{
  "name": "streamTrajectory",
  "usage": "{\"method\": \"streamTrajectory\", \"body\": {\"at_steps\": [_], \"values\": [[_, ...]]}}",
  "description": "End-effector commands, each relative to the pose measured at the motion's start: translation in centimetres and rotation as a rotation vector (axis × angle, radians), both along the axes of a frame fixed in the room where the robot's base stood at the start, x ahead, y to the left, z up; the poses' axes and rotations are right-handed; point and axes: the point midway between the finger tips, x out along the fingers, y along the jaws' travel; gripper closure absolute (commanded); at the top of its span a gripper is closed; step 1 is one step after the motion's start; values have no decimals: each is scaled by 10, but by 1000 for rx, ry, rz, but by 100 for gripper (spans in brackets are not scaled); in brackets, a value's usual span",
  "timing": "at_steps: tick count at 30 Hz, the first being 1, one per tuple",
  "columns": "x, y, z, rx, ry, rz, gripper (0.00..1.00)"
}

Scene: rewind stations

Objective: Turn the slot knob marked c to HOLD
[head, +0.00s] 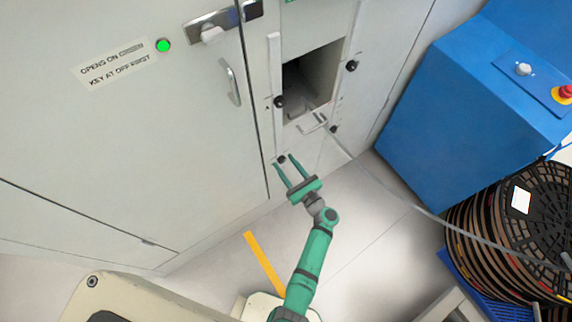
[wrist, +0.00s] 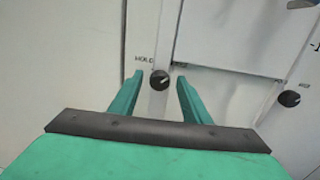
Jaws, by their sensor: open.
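My gripper (head: 281,162) is open and empty at the lower part of the grey cabinet front. Its two green fingers stand either side of a small black knob (wrist: 160,80), which shows between the fingertips (wrist: 160,77) in the wrist view; contact cannot be told. A printed HOLD label (wrist: 144,58) is above and left of this knob. Its pale pointer line seems to slant up to the right. I cannot read a letter c beside it. Other black knobs sit at the left (head: 279,102), upper right (head: 351,66) and lower right (head: 333,128) of the opening.
An open recess (head: 312,78) with a metal handle (head: 312,122) lies above my gripper. A closed cabinet door (head: 130,140) with a handle (head: 230,82) is at left. A blue machine (head: 470,95), stacked black reels (head: 515,225) and a grey cable are at right.

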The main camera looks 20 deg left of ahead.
Motion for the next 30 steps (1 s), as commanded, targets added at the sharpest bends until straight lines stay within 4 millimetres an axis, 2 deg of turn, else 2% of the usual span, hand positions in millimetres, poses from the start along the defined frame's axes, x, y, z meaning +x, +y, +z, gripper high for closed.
{"method": "streamTrajectory", "body": {"at_steps": [7, 8, 12, 13, 23, 30], "values": [[0, 1, 0, 0, 0, 0, 57], [0, 1, 0, 0, 0, 0, 59], [0, 1, 0, -1, 1, 0, 93], [0, 1, 0, -1, 1, 0, 98], [0, 1, 0, -20, -24, 1, 98], [-1, 0, -1, -99, -125, 0, 98]]}}
